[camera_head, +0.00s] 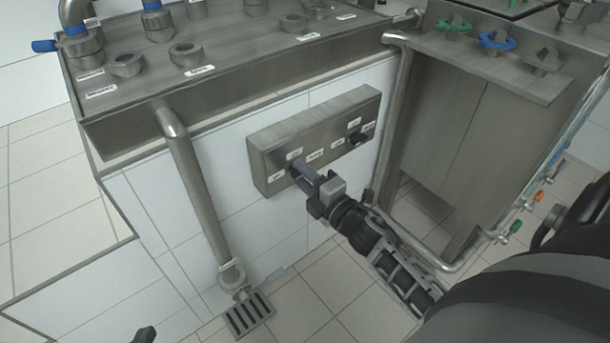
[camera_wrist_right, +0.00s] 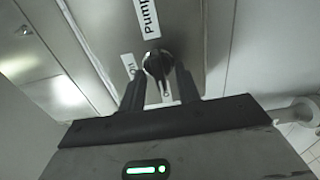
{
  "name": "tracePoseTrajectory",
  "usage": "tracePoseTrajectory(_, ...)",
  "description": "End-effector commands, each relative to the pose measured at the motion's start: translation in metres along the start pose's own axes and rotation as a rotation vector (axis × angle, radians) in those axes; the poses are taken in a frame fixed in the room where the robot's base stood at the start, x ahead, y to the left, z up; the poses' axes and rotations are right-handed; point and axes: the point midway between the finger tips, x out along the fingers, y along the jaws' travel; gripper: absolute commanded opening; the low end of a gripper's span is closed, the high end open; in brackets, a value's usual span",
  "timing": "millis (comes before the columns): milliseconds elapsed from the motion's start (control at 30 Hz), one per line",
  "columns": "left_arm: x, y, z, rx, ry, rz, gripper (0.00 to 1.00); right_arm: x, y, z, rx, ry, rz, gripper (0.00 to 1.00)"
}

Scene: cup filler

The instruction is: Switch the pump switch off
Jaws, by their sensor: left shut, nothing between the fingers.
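The grey switch panel (camera_head: 325,125) on the white tiled wall carries two black rotary switches. The pump switch (camera_wrist_right: 157,62) is a black knob below the "Pump" label (camera_wrist_right: 148,18) in the right wrist view; its handle points down towards my gripper. A smaller label (camera_wrist_right: 130,65) sits beside it, too tilted to read surely. My right gripper (camera_wrist_right: 160,78) has its two fingers apart, one on each side of the knob; contact is not clear. In the head view my right gripper (camera_head: 302,174) hides most of this switch. My left gripper (camera_head: 143,335) is shut and empty at the bottom edge.
A second black switch (camera_head: 356,137) is at the panel's right end. A metal drain pipe (camera_head: 198,190) runs down left of the panel to a floor grate (camera_head: 250,315). A metal cabinet (camera_head: 450,140) with a pipe frame stands to the right. Metal counter above.

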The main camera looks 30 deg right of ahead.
Motion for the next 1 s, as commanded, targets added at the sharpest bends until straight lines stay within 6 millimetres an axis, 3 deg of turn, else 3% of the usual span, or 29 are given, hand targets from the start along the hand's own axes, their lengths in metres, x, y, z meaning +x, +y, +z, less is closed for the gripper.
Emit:
tracePoseTrajectory(233, -0.001, 0.0, -0.001, 0.001, -0.008, -0.001, 0.0, -0.019, 0.0, 0.0, 0.003, -0.002, -0.003, 0.33)
tracePoseTrajectory(700, -0.001, -0.004, 0.01, -0.004, -0.075, -0.016, 0.0, -0.127, 0.0, 0.0, 0.002, -0.002, -0.004, 0.33)
tracePoseTrajectory(1000, 0.001, -0.005, 0.01, -0.012, -0.082, -0.021, 0.0, -0.158, 0.0, 0.0, -0.001, 0.0, -0.001, 0.33)
